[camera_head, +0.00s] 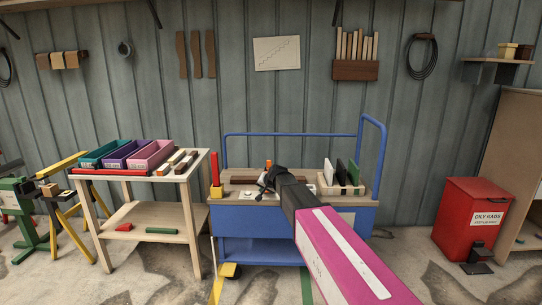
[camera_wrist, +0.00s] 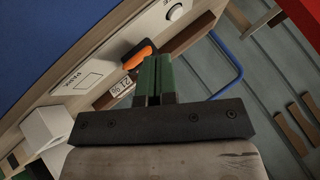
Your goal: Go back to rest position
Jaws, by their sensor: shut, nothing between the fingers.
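My gripper (camera_head: 266,187) is at the end of my outstretched magenta and black arm, over the near side of the blue cart (camera_head: 250,221) in the head view. In the wrist view my gripper (camera_wrist: 155,62) shows two green fingers side by side, shut with nothing held. An orange-handled thing (camera_wrist: 139,56) lies near the fingertips in the wrist view, apart from them as far as I can tell. Part of the cart top is hidden behind my arm.
A wooden table (camera_head: 150,212) with teal, purple and pink bins (camera_head: 150,154) stands left of the cart. A rack with upright boards (camera_head: 340,188) sits on the cart's right. A red oily-rags bin (camera_head: 468,218) stands at the right. Open floor lies between cart and bin.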

